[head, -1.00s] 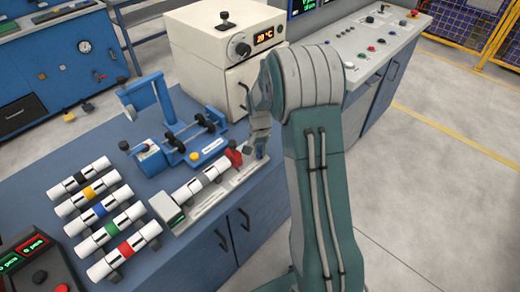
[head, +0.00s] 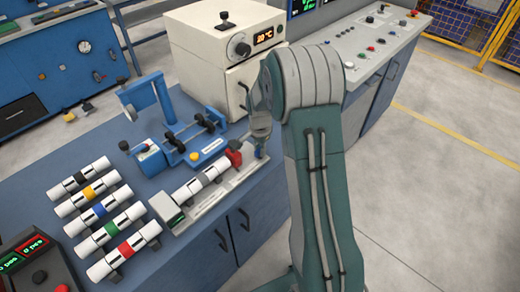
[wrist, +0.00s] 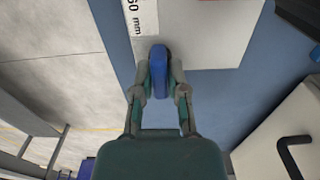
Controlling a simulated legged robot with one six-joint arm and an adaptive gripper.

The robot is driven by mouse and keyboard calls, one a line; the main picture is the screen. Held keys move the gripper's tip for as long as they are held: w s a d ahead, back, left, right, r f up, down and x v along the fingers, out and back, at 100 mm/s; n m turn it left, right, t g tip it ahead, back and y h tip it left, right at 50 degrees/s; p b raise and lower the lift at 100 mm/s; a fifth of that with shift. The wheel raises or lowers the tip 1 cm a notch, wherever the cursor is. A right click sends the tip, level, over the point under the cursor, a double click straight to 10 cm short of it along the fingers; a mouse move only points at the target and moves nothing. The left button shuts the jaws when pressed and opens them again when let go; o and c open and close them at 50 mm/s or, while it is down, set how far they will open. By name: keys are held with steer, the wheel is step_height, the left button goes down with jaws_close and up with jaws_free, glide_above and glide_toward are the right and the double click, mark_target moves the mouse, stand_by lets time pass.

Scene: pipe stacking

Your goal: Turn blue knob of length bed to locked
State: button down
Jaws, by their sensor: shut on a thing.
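The length bed (head: 208,203) is a long pale fixture on the blue bench, with a white pipe (head: 198,184) with a grey band lying along it and a red block (head: 234,154) near its far end. In the wrist view, the blue knob (wrist: 160,75) is an elongated handle over the bed's pale plate (wrist: 218,35). My gripper (wrist: 160,82) is shut on the knob, one finger on each side. In the head view, my gripper (head: 258,146) is at the bed's far right end, and my arm hides part of it.
Several white pipes with coloured bands (head: 98,212) lie on the bench at left. A blue roller device (head: 190,140) stands behind the bed. A cream oven (head: 205,50) with a display stands close behind my gripper. A dark console (head: 35,265) is at front left.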

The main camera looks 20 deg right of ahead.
steer(key=shift+w, duration=0.1)
steer(key=c, duration=0.7)
jaws_free()
steer(key=shift+o, duration=0.2)
steer(key=shift+a, duration=0.1)
step_height(320, 180, up, 12)
